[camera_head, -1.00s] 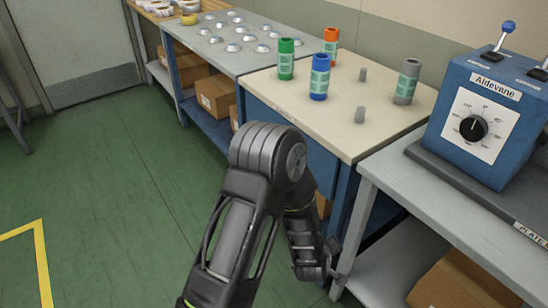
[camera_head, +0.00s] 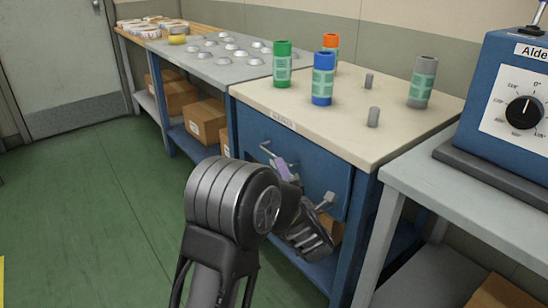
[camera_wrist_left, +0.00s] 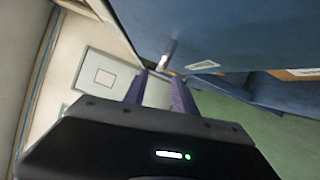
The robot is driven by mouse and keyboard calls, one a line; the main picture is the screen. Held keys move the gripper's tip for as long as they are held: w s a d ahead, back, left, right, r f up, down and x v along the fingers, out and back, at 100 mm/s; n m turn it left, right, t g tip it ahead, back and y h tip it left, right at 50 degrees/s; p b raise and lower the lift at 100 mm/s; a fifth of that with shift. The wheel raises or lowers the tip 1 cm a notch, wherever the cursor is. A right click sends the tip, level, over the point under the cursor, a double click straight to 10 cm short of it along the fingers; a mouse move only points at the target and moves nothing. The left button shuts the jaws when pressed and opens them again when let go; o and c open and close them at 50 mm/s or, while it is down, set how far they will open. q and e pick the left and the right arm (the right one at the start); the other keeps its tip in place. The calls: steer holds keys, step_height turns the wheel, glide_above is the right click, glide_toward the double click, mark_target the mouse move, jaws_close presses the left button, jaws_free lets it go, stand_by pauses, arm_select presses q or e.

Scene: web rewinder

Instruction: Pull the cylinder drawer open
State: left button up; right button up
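The cylinder drawer (camera_head: 335,172) is a blue front in the cabinet under a beige top, with a small label above it. It looks closed. Its grey bar handle (camera_head: 327,201) stands out from the front; my left gripper and wrist hide its middle. My left gripper (camera_head: 281,168) has purple fingers and is in front of the drawer, close to the handle. In the left wrist view the fingers (camera_wrist_left: 160,78) are apart with nothing between them. A grey handle part (camera_wrist_left: 168,54) shows just beyond the tips; contact cannot be told. My right gripper is not in view.
Green (camera_head: 282,65), blue (camera_head: 322,80), orange (camera_head: 331,44) and grey (camera_head: 422,82) cylinders stand on the beige top (camera_head: 300,105), with two short grey pegs. A grey table (camera_head: 440,190) with a blue dial box (camera_head: 510,110) is at right. Green floor at left is free.

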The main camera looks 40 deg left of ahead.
mark_target(275, 156)
arm_select(q)
steer(key=shift+b+x, duration=0.65)
steer(key=shift+x, duration=3.25)
jaws_close()
